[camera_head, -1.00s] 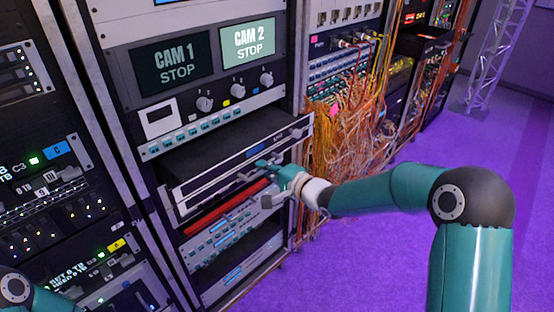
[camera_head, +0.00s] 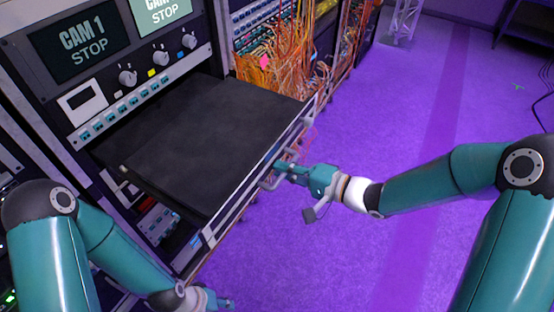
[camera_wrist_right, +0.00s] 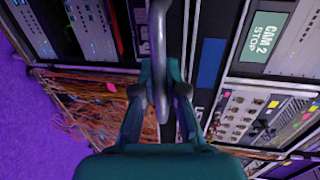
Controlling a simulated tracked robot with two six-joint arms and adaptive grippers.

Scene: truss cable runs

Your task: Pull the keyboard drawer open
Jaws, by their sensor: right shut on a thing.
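The keyboard drawer (camera_head: 205,140) is a wide dark tray that sticks far out of the rack below the CAM panels. A grey bar handle (camera_head: 270,184) stands off its silver front edge. My right gripper (camera_head: 284,172) is at the handle, and in the right wrist view its two fingers (camera_wrist_right: 160,92) are closed around the grey handle bar (camera_wrist_right: 160,60). My left gripper (camera_head: 215,302) shows only in part at the bottom of the head view, below the drawer's near corner and apart from it. Its fingers are too cut off to judge.
A dense bundle of orange cables (camera_head: 285,60) hangs at the rack just beyond the drawer. The CAM 1 screen (camera_head: 80,45) and a panel of knobs (camera_head: 128,77) are above it. The purple floor (camera_head: 400,130) in front is open, with a truss leg (camera_head: 403,20) at the back.

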